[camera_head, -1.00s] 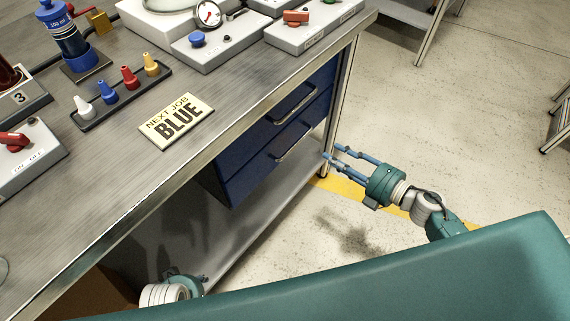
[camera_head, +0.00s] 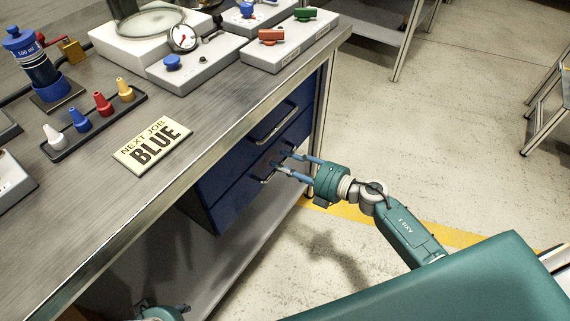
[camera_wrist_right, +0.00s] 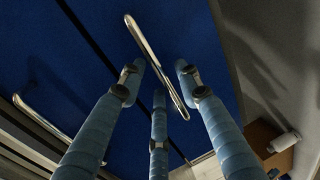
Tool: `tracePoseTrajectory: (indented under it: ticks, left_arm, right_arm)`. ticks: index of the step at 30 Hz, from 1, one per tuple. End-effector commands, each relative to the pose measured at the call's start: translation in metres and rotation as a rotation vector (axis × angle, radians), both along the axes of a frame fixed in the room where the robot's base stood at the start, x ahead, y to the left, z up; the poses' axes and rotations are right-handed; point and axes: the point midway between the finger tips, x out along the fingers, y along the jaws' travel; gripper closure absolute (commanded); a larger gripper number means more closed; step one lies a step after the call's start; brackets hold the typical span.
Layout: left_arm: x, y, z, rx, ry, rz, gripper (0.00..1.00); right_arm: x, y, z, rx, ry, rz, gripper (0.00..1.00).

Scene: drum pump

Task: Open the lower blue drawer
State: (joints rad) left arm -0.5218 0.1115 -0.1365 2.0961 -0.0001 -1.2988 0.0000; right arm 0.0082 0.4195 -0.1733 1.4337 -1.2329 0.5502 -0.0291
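The lower blue drawer (camera_head: 232,207) is under the bench top and looks shut, flush with the upper blue drawer (camera_head: 236,160). Its metal handle (camera_head: 266,180) is partly hidden by my right gripper (camera_head: 284,162), whose fingers point left at the drawer front. In the right wrist view, my right gripper (camera_wrist_right: 160,82) has its fingers spread and open. A bar handle (camera_wrist_right: 152,50) runs between the fingertips there, close to them; I cannot tell whether they touch it. A second handle (camera_wrist_right: 42,115) lies at the left. My left gripper's fingers do not show; only a bit of my left arm does.
A grey lower shelf (camera_head: 215,265) lies beneath the drawers. The floor (camera_head: 430,150) to the right is open, up to a step stool (camera_head: 548,110).

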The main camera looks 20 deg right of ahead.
Motion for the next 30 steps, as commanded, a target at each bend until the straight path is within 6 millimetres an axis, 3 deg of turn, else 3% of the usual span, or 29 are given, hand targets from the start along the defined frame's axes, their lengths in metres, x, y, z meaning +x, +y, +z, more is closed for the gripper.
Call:
tracePoseTrajectory:
  ticks: [7,12,13,23,30]
  left_arm:
    - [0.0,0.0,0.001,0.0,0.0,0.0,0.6]
    - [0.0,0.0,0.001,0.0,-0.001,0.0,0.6]
    - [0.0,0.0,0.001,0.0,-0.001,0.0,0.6]
    - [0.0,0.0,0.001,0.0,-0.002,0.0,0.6]
    - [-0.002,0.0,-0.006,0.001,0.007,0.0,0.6]
  right_arm:
    - [0.001,0.0,-0.001,-0.001,0.001,0.0,0.66]
    - [0.001,0.0,-0.001,-0.001,0.001,-0.001,0.98]
    - [0.0,0.0,-0.001,-0.001,0.001,-0.001,1.0]
    - [-0.003,-0.003,-0.001,-0.002,0.002,-0.001,1.0]
    - [-0.028,-0.023,-0.002,-0.004,0.006,-0.002,1.0]
